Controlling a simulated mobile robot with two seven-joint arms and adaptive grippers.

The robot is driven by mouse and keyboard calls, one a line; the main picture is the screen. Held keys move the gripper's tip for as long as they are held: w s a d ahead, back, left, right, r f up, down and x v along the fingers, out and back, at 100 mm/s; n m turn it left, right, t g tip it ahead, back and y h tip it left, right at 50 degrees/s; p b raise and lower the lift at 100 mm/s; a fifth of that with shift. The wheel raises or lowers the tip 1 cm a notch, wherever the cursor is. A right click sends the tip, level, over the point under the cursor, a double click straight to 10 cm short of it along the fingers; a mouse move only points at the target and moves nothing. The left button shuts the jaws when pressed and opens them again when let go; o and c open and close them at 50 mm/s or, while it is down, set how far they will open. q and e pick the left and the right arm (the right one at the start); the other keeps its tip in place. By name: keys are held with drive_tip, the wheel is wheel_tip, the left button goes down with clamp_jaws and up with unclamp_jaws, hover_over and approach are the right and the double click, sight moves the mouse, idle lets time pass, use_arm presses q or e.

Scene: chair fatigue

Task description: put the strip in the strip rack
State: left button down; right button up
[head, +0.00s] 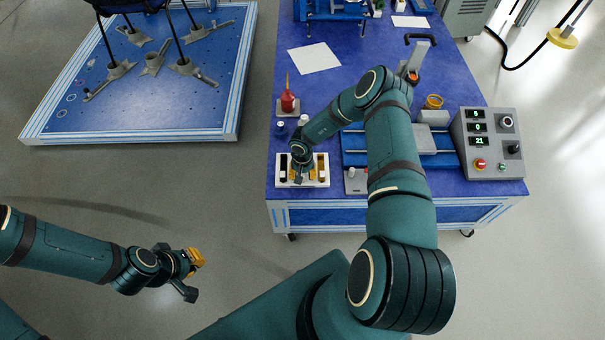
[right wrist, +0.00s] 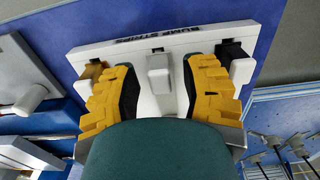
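The white strip rack (head: 326,181) lies on the blue table's near left corner. In the right wrist view the rack (right wrist: 205,40) is lettered "BUMP STRIPS". It holds a tan piece (right wrist: 92,72) at left, a pale grey-white piece (right wrist: 158,66) in the middle and a black piece (right wrist: 232,52) at right. My right gripper (head: 302,177) is over the rack. In the wrist view its yellow fingers (right wrist: 163,72) are spread on either side of the middle piece, with a gap on both sides. The palm hides the near part. My left gripper (head: 196,276) is open and empty over the floor.
A white sheet (head: 314,58) lies farther back. A separate blue platform (head: 200,115) stands left.

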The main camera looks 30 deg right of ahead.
wheel_tip(320, 180, up, 12)
idle(0.6)
idle(0.4)
drive_tip(key=s+a+r+n+t, duration=0.1)
drive_tip(key=s+a+n+t, duration=0.1)
drive_tip(key=a, duration=0.4)
drive_tip(key=s+a+r+n+t, duration=0.1)
drive_tip(key=s+a+r+t, duration=0.1)
drive_tip(key=a, duration=0.5)
drive_tip(key=s+a+r+n+g+y, duration=0.1)
drive_tip(key=s+a+r+g+y, duration=0.1)
drive_tip(key=s+a, duration=0.7)
drive_tip(key=s+r+y, duration=0.1)
drive_tip(key=s, duration=0.2)
drive_tip(key=shift+s+n+y, duration=0.4)
